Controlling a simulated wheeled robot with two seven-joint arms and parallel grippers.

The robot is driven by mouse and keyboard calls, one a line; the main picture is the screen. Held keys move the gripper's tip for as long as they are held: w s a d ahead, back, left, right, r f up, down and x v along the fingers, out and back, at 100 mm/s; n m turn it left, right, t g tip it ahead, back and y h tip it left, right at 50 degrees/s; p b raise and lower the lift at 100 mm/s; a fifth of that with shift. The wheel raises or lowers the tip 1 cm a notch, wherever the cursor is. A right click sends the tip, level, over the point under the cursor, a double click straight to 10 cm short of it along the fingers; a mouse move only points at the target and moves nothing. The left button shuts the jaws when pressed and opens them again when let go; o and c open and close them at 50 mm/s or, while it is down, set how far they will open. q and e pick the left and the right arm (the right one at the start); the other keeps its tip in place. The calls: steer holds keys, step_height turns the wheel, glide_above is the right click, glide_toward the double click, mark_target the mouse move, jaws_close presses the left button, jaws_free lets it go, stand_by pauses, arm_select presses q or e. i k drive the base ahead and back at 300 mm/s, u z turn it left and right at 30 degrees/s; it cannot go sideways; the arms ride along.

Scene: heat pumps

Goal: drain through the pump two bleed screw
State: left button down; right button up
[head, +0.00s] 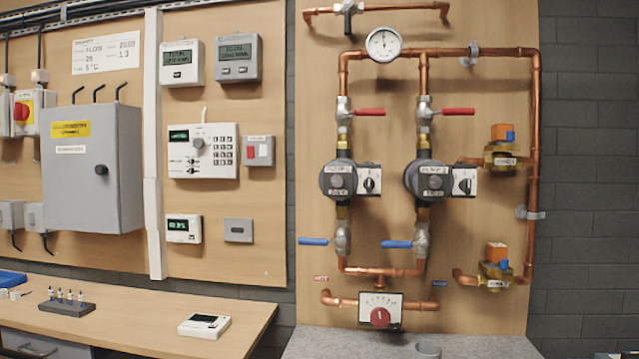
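Two grey round pumps sit side by side on the copper pipework of the right wooden panel. The right pump (434,181) has a small label that seems to read pump 2, and a white switch box (464,182) with a dark knob. A small round feature at the middle of its face may be the bleed screw, too small to tell. The left pump (339,180) looks alike. Red lever valves (458,111) sit above the pumps and blue lever valves (397,244) below, all levers lying sideways. Neither of my grippers is in view.
A grey cup-like cylinder (428,349) stands on the grey surface (330,345) below the pipes. A pressure gauge (384,45) is above, and a mixing valve with red knob (380,316) below. A wooden desk (130,330) with a white device (204,326) is at left.

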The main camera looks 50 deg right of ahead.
mark_target(434, 182)
steer(key=u, duration=0.2)
steer(key=i, duration=1.3)
steer(key=z, duration=1.9)
